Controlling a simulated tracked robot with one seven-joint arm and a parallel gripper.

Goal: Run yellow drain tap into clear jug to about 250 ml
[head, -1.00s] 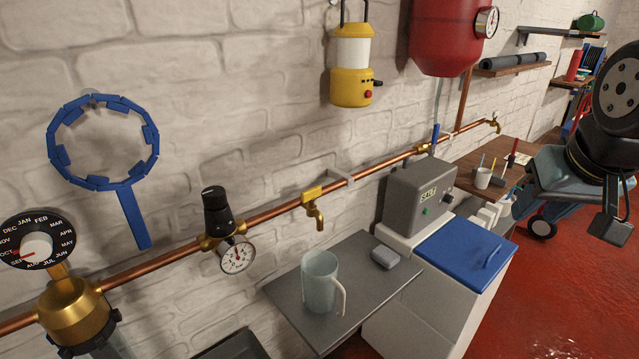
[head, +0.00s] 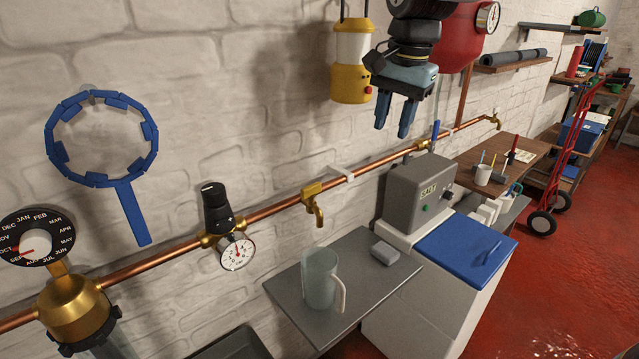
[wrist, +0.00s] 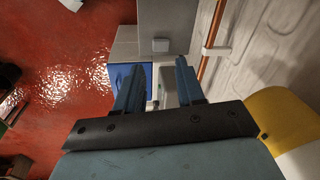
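A clear jug (head: 320,281) stands upright on a grey shelf (head: 372,297), its handle towards the front right. A brass tap with a yellow top (head: 312,201) sits on the copper pipe above and behind the jug; its spout points down. I cannot tell any liquid in the jug. My gripper (head: 393,131) hangs fingers down at the upper middle of the head view, right of the tap and higher than it. It is open and empty, apart from the jug and tap. In the wrist view the two blue fingers (wrist: 160,83) are spread with nothing between them.
A small grey block (head: 385,253) lies on the shelf. A yellow lantern (head: 351,62) and red tank (head: 455,42) hang close to my gripper. A pressure gauge (head: 237,253) is left of the tap.

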